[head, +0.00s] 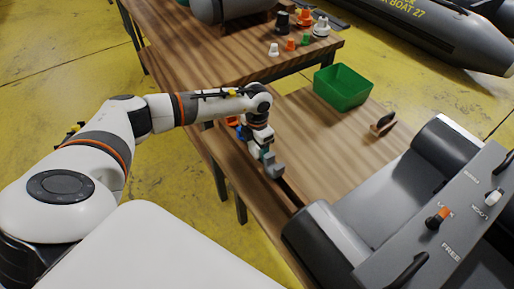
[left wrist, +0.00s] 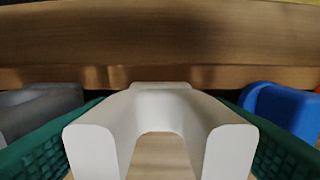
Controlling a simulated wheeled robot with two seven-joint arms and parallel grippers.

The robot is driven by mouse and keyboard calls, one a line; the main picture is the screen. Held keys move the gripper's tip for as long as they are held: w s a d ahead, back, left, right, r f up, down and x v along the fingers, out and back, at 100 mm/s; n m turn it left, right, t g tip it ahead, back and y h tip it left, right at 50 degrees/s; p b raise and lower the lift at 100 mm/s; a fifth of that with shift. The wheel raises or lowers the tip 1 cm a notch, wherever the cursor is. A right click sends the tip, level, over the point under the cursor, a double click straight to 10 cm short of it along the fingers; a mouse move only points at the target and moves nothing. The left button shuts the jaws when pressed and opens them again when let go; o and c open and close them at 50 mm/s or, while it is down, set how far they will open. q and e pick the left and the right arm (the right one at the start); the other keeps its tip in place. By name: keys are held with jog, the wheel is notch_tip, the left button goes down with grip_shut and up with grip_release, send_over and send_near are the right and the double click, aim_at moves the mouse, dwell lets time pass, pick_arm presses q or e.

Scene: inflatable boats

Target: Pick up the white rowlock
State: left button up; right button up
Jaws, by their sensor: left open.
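The white rowlock (left wrist: 165,105) is a U-shaped block in the middle of the left wrist view, its two arms toward the camera. The green ribbed fingers of my left gripper (left wrist: 160,150) stand apart on either side of it. The gripper is open, and I cannot tell whether either finger touches the rowlock. In the head view my left gripper (head: 262,151) is low at the table's left edge and largely hides the white rowlock. My right gripper is not in view.
A grey piece (head: 275,170) and a blue piece (left wrist: 282,108) flank the white rowlock closely. A green bin (head: 342,86) stands farther back on the wooden table (head: 305,140). A dark grey boat part with a control panel (head: 445,220) fills the lower right.

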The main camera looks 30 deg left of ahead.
pick_arm(q)
jog(key=c, duration=0.8)
notch_tip(320, 180, up, 11)
jog(key=shift+r+p, duration=0.15)
jog(key=shift+p, duration=0.2)
